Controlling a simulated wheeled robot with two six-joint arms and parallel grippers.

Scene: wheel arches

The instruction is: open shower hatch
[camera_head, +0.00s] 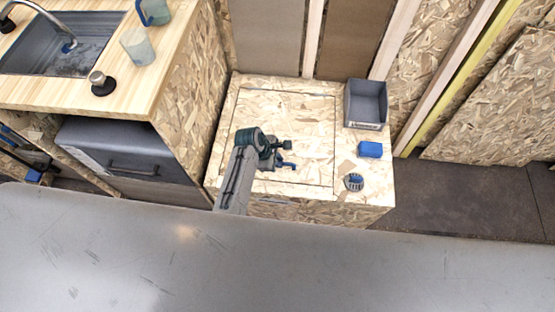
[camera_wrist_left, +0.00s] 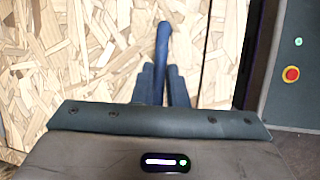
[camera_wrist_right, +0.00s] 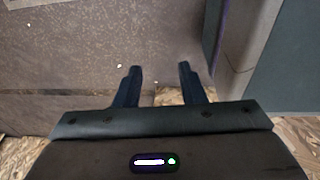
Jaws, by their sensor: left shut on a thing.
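The shower hatch (camera_head: 310,115) is a square OSB panel set flush in the top of an OSB box; thin dark seams mark its outline and it looks closed. A blue strap-like pull (camera_head: 293,166) lies near the hatch's front edge. My left gripper (camera_head: 280,163) is at this pull, low over the hatch. In the left wrist view the fingers (camera_wrist_left: 161,72) are shut on the blue pull (camera_wrist_left: 163,38), and a seam runs to their right. My right gripper (camera_wrist_right: 158,72) shows only in the right wrist view, open and empty over a brown surface.
On the box's right side are a grey bin (camera_head: 367,103), a blue block (camera_head: 370,149) and a small round grey-and-blue item (camera_head: 354,182). A wooden counter (camera_head: 165,70) with a sink stands left, a grey drawer unit (camera_head: 130,160) below it. Wall panels and studs stand behind.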

